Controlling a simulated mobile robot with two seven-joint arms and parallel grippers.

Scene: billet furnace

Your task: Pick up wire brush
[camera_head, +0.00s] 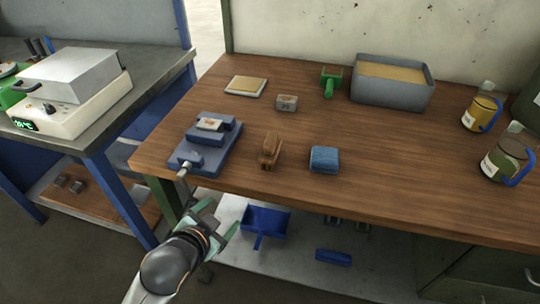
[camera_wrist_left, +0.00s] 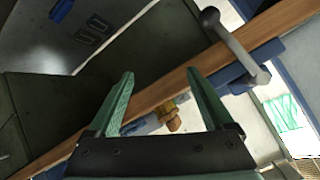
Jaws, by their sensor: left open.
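A brown wooden object that looks like the wire brush (camera_head: 270,151) lies on the wooden workbench near its front edge, between a blue vise and a blue cloth. In the left wrist view a small brown piece (camera_wrist_left: 172,117), probably the same brush, shows between my fingers beyond the bench edge, partly hidden. My left gripper (camera_head: 219,216) is open and empty. It is in front of the bench, below and to the left of the brush, apart from it. In the left wrist view its two green fingers (camera_wrist_left: 160,76) are spread. My right gripper is not in view.
The blue vise (camera_head: 190,158), with its handle over the front edge, is close to my left gripper. The folded blue cloth (camera_head: 324,160) lies right of the brush. A grey bin (camera_head: 392,93), a green tool (camera_head: 329,84) and jars stand farther back. The bench's (camera_head: 400,190) front right is clear.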

